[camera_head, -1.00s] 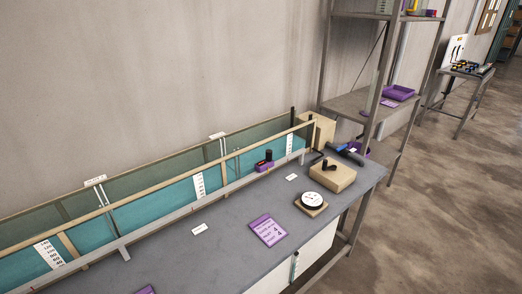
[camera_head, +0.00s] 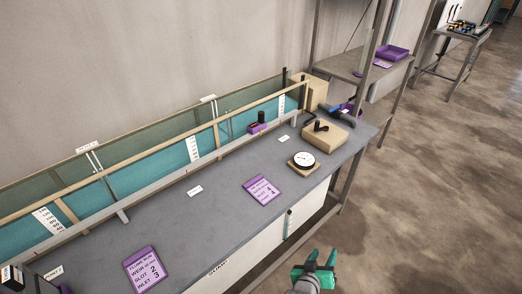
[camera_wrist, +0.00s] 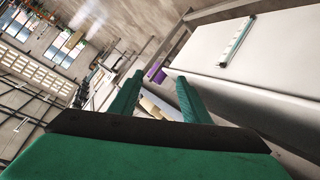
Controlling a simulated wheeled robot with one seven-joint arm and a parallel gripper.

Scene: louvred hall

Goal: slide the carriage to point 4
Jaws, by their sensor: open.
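The carriage (camera_head: 257,129) looks like a small purple block with a black upright knob. It sits on the pale rail (camera_head: 190,168) along the front of a long glass-sided flume (camera_head: 130,172), toward the rail's far right end. Any point numbers on the rail are too small to read. My gripper (camera_head: 322,256) is green, open and empty. It is low in front of the bench, well apart from the carriage. In the wrist view its two fingers (camera_wrist: 156,80) are spread, and the carriage cannot be made out there.
The grey bench (camera_head: 222,200) carries a purple card (camera_head: 143,269), another purple card (camera_head: 262,190), a round dial (camera_head: 303,159) and a wooden block (camera_head: 325,136) with a black handle. A shelf rack (camera_head: 365,65) stands beyond. The floor at right is open.

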